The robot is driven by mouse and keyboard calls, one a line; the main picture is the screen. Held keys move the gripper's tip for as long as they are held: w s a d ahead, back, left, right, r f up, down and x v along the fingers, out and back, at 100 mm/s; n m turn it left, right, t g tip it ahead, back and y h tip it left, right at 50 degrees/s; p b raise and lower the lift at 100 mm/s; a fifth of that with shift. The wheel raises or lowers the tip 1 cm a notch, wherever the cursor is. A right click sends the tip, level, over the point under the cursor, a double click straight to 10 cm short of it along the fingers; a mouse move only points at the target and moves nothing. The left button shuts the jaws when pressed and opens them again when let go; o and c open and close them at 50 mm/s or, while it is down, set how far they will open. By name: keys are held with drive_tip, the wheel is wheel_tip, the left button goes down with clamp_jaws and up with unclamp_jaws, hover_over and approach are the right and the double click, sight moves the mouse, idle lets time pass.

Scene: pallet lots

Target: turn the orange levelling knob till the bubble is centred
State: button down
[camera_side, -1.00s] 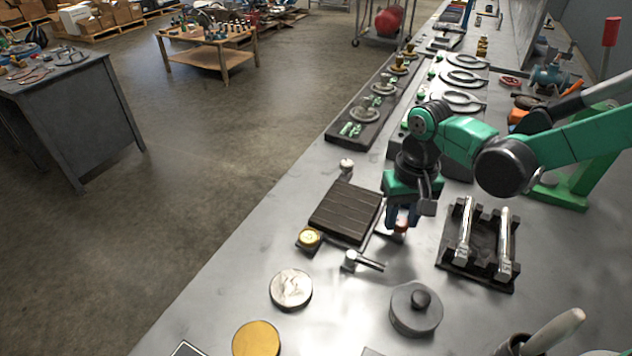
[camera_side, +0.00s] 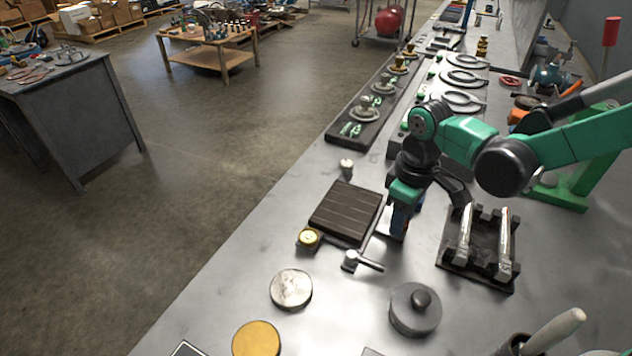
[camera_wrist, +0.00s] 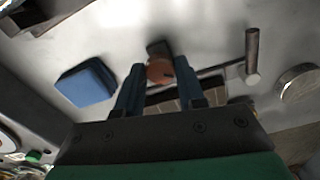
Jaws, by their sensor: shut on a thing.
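The orange levelling knob (camera_wrist: 160,70) shows in the wrist view between the two blue fingertips of my gripper (camera_wrist: 159,76). My gripper is shut on it. In the side view my gripper (camera_side: 397,230) points down beside the right corner of a dark grooved plate (camera_side: 345,213), and its fingers hide the knob. The plate also shows in part behind the fingers in the wrist view (camera_wrist: 168,97). A round yellow-rimmed fitting (camera_side: 309,238), which looks like the level vial, sits at the plate's near left corner. The bubble is too small to make out.
A T-shaped handle (camera_side: 362,261) lies close in front of my gripper. A dark cradle with two bright bars (camera_side: 480,262) stands to the right. A lidded grey round piece (camera_side: 415,309) and a silver disc (camera_side: 291,289) are nearer. Bare bench lies between them.

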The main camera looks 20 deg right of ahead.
drive_tip(key=shift+n, duration=0.3)
idle(0.4)
drive_tip(key=c, duration=0.5)
unclamp_jaws()
drive_tip(key=shift+c, duration=0.2)
drive_tip(key=shift+r, duration=2.85)
drive_tip(key=s+d+r+m+t, duration=0.5)
drive_tip(key=s+d+m+t, duration=0.1)
drive_tip(key=d, duration=0.3)
drive_tip(key=shift+s+d+r+m+t, duration=0.25)
drive_tip(key=shift+d+m+t, duration=0.05)
drive_tip(key=shift+m+t, duration=0.35)
